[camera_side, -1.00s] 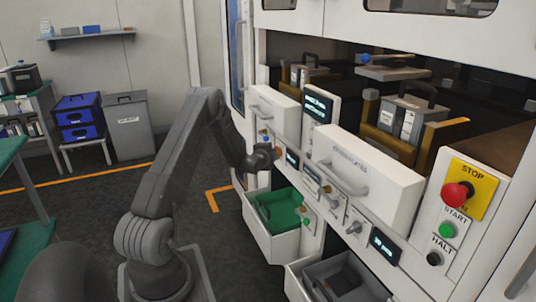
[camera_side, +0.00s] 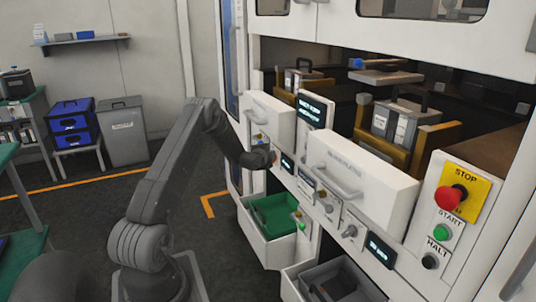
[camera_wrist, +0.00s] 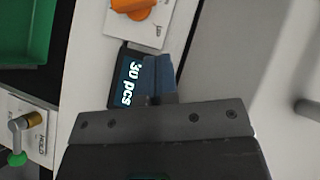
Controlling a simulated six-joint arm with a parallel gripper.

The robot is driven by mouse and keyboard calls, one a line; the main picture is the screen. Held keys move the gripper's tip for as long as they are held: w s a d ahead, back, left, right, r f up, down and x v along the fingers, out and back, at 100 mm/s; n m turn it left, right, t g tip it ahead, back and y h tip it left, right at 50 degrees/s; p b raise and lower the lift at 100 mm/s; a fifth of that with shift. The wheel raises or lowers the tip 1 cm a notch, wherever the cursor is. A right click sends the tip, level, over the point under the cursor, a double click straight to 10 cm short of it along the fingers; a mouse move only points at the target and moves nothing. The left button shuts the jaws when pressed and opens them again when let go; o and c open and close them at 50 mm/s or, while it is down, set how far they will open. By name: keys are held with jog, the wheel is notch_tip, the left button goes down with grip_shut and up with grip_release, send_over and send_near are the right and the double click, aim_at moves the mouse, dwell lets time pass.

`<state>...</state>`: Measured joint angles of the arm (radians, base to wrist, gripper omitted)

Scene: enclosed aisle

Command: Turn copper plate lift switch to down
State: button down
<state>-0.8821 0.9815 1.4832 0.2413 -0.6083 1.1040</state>
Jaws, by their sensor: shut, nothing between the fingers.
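My gripper (camera_side: 270,157) is at the left part of the machine's control panel, in front of or close to its face. In the wrist view its blue-grey fingers (camera_wrist: 158,75) are shut and empty, partly over a small display (camera_wrist: 130,78) reading "30 pcs". An orange knob (camera_wrist: 143,6) on a white plate lies just beyond the fingertips. A lever with a green tip (camera_wrist: 17,158) is at the left edge, apart from the fingers; it also shows in the side view (camera_side: 299,215). The labels are too small to tell which control is the copper plate lift switch.
Two white drawer fronts (camera_side: 365,183) with handles jut out above the panel. An open lower drawer holds a green bin (camera_side: 272,214); another holds a grey bin (camera_side: 335,283). More silver levers (camera_side: 349,231) sit to the right, and a red stop button (camera_side: 451,197) farther right.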

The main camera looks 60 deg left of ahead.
jog(key=w+a+f, duration=0.2)
jog(key=a, duration=0.4)
jog(key=shift+w+f, duration=0.3)
jog(key=shift+f, duration=0.05)
jog(key=shift+a, duration=0.1)
jog(key=shift+a, duration=0.5)
jog(key=shift+s, duration=0.1)
